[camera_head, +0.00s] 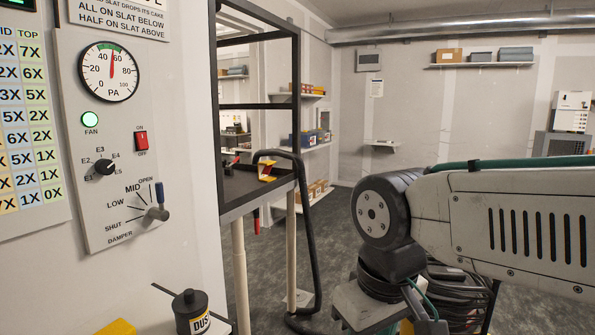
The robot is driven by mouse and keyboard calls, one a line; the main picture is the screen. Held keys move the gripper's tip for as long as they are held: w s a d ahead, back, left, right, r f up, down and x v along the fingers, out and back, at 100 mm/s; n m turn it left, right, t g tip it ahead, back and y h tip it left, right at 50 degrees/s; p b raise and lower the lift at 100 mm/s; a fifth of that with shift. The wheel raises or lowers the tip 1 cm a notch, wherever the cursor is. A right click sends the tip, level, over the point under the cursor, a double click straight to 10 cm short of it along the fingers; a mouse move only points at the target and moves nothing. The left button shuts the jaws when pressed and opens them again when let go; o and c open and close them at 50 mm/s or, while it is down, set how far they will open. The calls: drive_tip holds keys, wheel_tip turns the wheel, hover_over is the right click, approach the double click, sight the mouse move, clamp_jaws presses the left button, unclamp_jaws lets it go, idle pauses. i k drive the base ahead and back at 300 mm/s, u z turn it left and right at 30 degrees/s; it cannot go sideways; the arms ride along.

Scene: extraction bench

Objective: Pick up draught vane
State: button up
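I cannot make out with certainty which thing is the draught vane. A small yellow and red object (266,169) sits at the right edge of the dark bench top (240,187), inside a black-framed enclosure. It is too small to identify surely. My arm comes in from the right and bends down at a dark round joint. My gripper is not visible in this view.
A black dust canister (190,311) stands below. A dark hose (312,240) hangs beside the bench. Grey floor lies beyond.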

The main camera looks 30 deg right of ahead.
sight(271, 173)
drive_tip(key=z, duration=0.7)
drive_tip(key=i, duration=0.7)
drive_tip(key=z, duration=0.55)
drive_tip(key=i, duration=1.45)
drive_tip(key=u, duration=0.75)
